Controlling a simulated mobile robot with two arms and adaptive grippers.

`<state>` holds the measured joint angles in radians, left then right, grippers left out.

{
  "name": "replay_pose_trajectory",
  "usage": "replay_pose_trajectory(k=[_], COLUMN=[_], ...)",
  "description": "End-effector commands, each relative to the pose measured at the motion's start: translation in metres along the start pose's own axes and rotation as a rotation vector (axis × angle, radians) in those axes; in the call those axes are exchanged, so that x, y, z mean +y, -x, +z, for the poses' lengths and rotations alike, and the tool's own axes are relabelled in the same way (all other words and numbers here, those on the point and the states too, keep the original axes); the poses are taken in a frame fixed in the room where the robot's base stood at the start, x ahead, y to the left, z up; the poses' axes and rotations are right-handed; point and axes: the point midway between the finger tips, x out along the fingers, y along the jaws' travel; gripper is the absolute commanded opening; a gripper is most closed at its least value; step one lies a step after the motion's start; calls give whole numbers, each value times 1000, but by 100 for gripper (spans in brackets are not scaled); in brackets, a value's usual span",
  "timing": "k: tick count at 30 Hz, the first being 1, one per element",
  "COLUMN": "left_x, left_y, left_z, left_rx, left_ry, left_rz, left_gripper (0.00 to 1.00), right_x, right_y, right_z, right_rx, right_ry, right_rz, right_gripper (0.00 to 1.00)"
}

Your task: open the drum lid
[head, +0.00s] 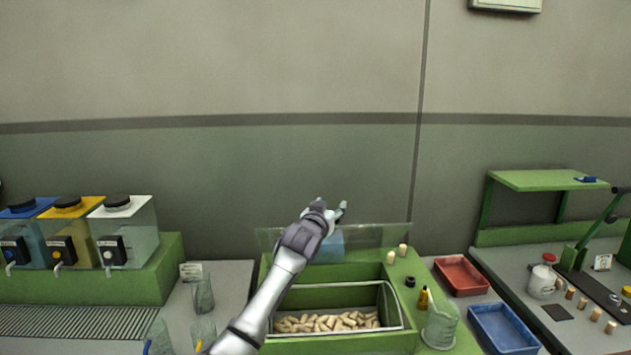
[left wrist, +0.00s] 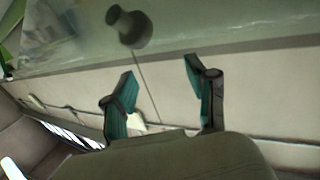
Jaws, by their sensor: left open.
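The green drum housing (head: 285,342) stands on the bench in the head view. Its metal-edged opening is uncovered, and pale corks (head: 335,322) lie inside. A clear panel (head: 382,236), which looks like the lid, stands raised along the back of the housing. My left gripper (head: 334,208) is above the housing, at the panel's upper edge. In the left wrist view, the left gripper (left wrist: 160,88) has its two fingers apart with nothing between them. A dark knob (left wrist: 128,27) on a clear surface shows beyond the fingers, apart from them. My right gripper is not in view.
A red tray (head: 461,275) and a blue tray (head: 504,328) lie to the right. Clear tanks (head: 128,228) stand at the left.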

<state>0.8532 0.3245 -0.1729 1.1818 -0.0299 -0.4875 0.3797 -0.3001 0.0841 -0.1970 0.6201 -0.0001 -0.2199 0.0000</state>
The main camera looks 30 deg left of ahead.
Motion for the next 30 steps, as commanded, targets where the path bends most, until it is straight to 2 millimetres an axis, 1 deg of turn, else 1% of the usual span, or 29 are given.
replay_pose_trajectory(k=[1,10,24,30], left_x=[-1,-3,-7,-8], left_y=[3,18,41,51], left_z=[-6,-21,-43,-51], left_rx=[0,1,0,3], left_ry=[0,1,1,1], left_rz=[0,0,0,0], left_gripper=[57,57,57,57], right_x=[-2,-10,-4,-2], right_y=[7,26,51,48], right_z=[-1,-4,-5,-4], right_rx=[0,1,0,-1], right_ry=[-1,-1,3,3], right_rz=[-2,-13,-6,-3], right_gripper=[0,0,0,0])
